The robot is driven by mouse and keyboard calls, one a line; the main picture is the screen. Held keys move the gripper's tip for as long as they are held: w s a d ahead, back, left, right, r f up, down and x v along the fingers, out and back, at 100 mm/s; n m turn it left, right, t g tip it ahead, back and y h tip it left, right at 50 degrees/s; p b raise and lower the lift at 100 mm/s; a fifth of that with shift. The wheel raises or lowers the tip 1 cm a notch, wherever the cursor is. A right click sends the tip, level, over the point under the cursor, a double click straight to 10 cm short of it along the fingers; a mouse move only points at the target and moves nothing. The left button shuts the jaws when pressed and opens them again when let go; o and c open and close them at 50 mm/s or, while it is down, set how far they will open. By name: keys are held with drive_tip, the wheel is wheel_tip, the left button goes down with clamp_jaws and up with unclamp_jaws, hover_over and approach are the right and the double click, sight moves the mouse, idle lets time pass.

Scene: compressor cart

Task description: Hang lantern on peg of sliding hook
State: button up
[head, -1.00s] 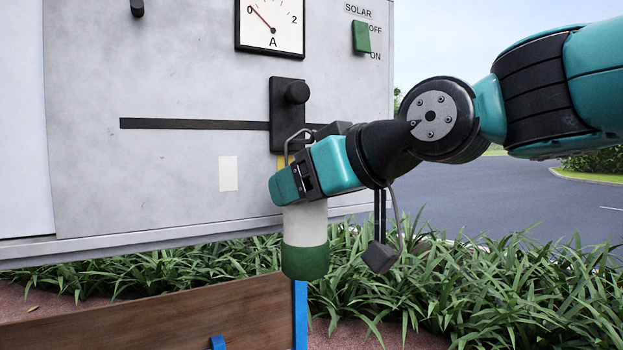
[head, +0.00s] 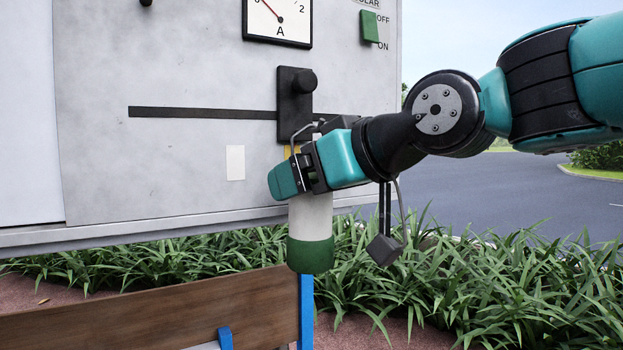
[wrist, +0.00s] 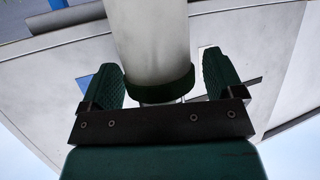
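The lantern (head: 311,218) has a white body with a green base and a thin wire handle (head: 292,146). My gripper (head: 300,172) is around its upper part, and the lantern is upright below the fingers. In the wrist view, the two fingers flank the lantern's green collar (wrist: 160,90). The sliding hook (head: 292,118) is a black plate with a round peg (head: 304,81), on a dark horizontal rail (head: 200,112). The handle shows below the peg, over the plate's lower edge; its depth gap to the plate cannot be told. My gripper hides part of the handle.
A brown board (head: 150,310) with blue supports stands below. Plants (head: 480,270) line the ground at right.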

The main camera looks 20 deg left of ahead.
drive_tip(key=shift+o, duration=0.2)
drive_tip(key=shift+f, duration=0.1)
drive_tip(key=b+v, duration=0.6)
drive_tip(key=v, duration=1.2)
drive_tip(key=d+f+m+g+h+b, duration=0.1)
drive_tip(key=d+f+m+h+b, duration=0.15)
drive_tip(key=f, duration=0.75)
drive_tip(key=d+f+m+h+b, duration=0.1)
drive_tip(key=d+f+h, duration=0.15)
drive_tip(key=f, duration=0.65)
drive_tip(key=s+d+f+m+g+h+b, duration=0.1)
drive_tip(key=s+d+f, duration=0.2)
drive_tip(key=f, duration=0.4)
drive_tip(key=s+d+f+m+g+h, duration=0.1)
drive_tip(key=s+d+f, duration=0.3)
drive_tip(key=f, duration=0.3)
drive_tip(key=s+d+f+m+g+h+b, duration=0.1)
drive_tip(key=s+d+f+g, duration=0.1)
drive_tip(key=f, duration=0.5)
drive_tip(key=shift+s+d+f+b, duration=0.3)
drive_tip(key=shift+s+d+f, duration=0.1)
drive_tip(key=shift+s+d, duration=0.45)
drive_tip(key=shift+a, duration=0.1)
